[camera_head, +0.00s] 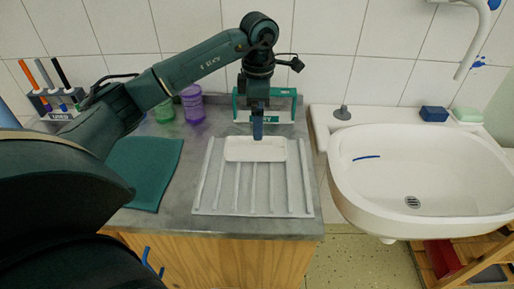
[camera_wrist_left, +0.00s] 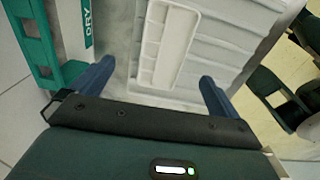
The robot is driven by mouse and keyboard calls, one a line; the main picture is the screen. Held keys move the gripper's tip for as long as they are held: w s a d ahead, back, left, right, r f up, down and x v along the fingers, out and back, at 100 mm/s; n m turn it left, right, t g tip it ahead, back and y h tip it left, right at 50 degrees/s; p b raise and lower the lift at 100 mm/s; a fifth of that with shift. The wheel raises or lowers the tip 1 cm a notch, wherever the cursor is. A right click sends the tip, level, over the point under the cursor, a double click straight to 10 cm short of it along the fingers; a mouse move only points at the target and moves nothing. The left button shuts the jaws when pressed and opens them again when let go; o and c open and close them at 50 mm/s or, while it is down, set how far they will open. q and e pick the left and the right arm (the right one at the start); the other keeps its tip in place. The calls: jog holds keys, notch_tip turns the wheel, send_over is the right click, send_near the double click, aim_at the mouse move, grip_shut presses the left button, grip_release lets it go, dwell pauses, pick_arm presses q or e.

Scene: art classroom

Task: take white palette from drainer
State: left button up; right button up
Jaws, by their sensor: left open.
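The white palette (camera_head: 255,149), a shallow rectangular tray with compartments, lies at the back edge of the pale ribbed drainer (camera_head: 222,190) on the grey counter. In the wrist view the palette (camera_wrist_left: 165,45) lies ahead of my fingers, on the drainer (camera_wrist_left: 222,45). My left gripper (camera_head: 258,128) points down just above the palette's back edge. Whether a finger touches the palette I cannot tell. My right gripper is not in view.
A green rack labelled DRY (camera_wrist_left: 86,25) stands close behind the drainer. A dark green mat (camera_head: 150,170) lies left, with purple (camera_head: 193,104) and green (camera_head: 165,111) jars behind. A white sink (camera_head: 420,180) is right. The drainer's front slots are empty.

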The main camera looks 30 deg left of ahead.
aim_at(258, 150)
pick_arm(q)
notch_tip(258, 150, down, 3)
jog(key=shift+f, duration=0.15)
jog(key=shift+s+d+f+p, duration=0.1)
jog(key=shift+s+f+p, duration=0.1)
jog(key=shift+f, duration=1.15)
jog(key=shift+s+d+f+p, duration=0.1)
jog(key=shift+f+p, duration=0.05)
jog(key=shift+f, duration=1.2)
jog(key=shift+c, duration=0.3)
jog(key=c, duration=1)
jog(key=shift+r, duration=0.1)
